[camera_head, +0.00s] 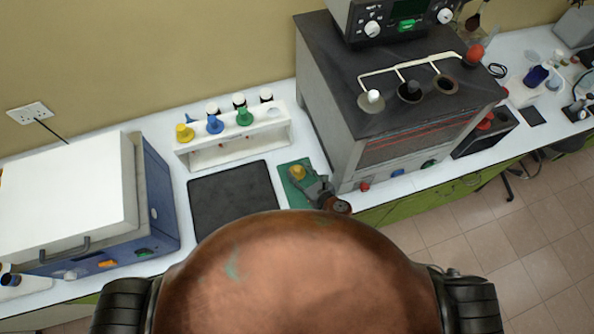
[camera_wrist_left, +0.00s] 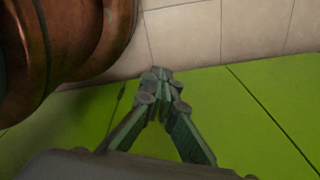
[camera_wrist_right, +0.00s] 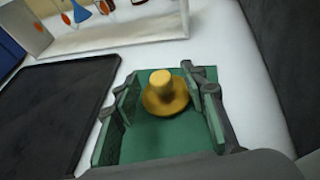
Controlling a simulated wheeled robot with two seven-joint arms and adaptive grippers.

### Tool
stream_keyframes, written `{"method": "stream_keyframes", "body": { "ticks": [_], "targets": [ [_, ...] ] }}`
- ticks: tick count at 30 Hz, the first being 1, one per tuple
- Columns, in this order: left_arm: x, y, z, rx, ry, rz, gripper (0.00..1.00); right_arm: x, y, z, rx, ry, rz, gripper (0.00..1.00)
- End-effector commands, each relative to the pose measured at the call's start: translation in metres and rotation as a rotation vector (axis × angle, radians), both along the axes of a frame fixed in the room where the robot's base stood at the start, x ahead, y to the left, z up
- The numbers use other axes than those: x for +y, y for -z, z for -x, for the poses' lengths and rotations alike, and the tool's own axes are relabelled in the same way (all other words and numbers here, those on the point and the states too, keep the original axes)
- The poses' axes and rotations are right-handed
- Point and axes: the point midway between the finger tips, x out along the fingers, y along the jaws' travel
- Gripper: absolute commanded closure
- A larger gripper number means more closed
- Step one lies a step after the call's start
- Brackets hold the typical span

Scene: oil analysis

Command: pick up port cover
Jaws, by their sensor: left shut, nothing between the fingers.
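A yellow knobbed piece with a round flange, which looks like the port cover, lies on a green mat (camera_head: 288,193). The cover (camera_head: 297,172) also shows in the right wrist view (camera_wrist_right: 165,92), knob up. My right gripper (camera_head: 312,184) is open at the mat. In the right wrist view its fingers (camera_wrist_right: 163,105) stand on either side of the cover, with green showing between the cover and the left finger. Contact on the right side is hard to tell. My left gripper (camera_wrist_left: 160,78) is shut and empty, before green cabinet fronts and floor tiles; the head view does not show it.
A black mat (camera_head: 233,200) lies left of the green mat. Behind it stands a white rack (camera_head: 235,143) with coloured stoppers. A large dark-topped apparatus (camera_head: 400,95) stands close on the right. A blue and white box (camera_head: 75,200) is at the left.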

Motion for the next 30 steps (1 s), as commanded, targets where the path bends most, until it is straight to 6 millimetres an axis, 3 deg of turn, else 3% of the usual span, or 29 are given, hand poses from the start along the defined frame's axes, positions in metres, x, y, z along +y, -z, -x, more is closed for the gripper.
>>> {"method": "stream_keyframes", "body": {
  "ticks": [4, 12, 30],
  "targets": [
    [0.000, 0.001, -0.010, -0.013, 0.002, 0.000, 1.00, 0.007, 0.007, -0.012, 0.000, 0.002, 0.001, 0.60],
    [-0.002, -0.001, -0.036, -0.047, 0.009, 0.003, 1.00, 0.007, 0.008, -0.014, 0.001, 0.003, 0.001, 0.60],
    [-0.001, 0.001, -0.017, -0.022, 0.006, 0.001, 1.00, 0.006, 0.008, -0.013, 0.001, 0.005, 0.001, 1.00]
  ]
}}
